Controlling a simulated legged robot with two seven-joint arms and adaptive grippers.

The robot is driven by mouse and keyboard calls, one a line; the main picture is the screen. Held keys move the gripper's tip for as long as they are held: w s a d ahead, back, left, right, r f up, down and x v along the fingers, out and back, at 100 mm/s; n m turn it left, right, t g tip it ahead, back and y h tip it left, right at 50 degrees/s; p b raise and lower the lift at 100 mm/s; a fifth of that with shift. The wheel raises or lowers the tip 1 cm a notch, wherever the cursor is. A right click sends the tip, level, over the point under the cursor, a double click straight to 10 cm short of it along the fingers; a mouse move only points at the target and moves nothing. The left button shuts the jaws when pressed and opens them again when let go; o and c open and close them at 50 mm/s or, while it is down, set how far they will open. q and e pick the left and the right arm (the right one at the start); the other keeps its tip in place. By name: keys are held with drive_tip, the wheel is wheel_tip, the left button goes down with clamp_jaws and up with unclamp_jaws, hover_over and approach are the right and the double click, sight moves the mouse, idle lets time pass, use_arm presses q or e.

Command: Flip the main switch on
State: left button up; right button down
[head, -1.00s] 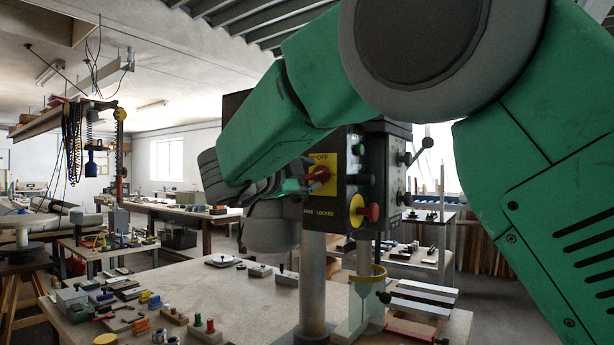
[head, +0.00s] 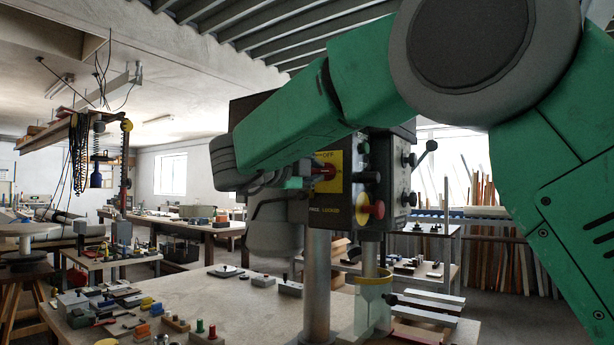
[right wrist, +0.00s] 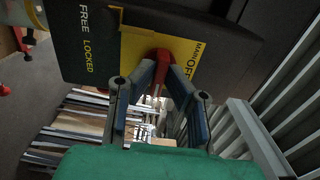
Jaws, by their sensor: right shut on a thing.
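The main switch is a red handle (head: 327,172) on a yellow plate (head: 332,187) marked OFF, on the front of a dark control box (head: 398,170). My right gripper (head: 303,178) reaches it from the left, under my green forearm. In the right wrist view, my right gripper (right wrist: 160,88) has its two blue-padded fingers closed on the red handle (right wrist: 159,66), with the yellow plate (right wrist: 135,45) behind. The handle's exact angle is partly hidden by the fingers. My left gripper is not in view.
A red knob (head: 375,209) on a yellow base sits lower on the box, and a black lever (head: 426,153) sticks out at its right. A metal post (head: 317,270) stands below. The bench (head: 245,305) holds several small parts at the left.

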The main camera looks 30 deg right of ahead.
drive_tip(key=shift+s+d+r, duration=0.1)
drive_tip(key=shift+d+r, duration=0.05)
drive_tip(key=shift+d, duration=0.15)
drive_tip(key=c, duration=1.6)
unclamp_jaws()
drive_tip(key=shift+d, duration=0.15)
drive_tip(key=shift+d+f, duration=0.25)
drive_tip(key=shift+d, duration=0.25)
drive_tip(key=shift+a, duration=0.85)
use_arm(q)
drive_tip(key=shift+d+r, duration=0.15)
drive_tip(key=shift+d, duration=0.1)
use_arm(e)
drive_tip(key=v, duration=1.1)
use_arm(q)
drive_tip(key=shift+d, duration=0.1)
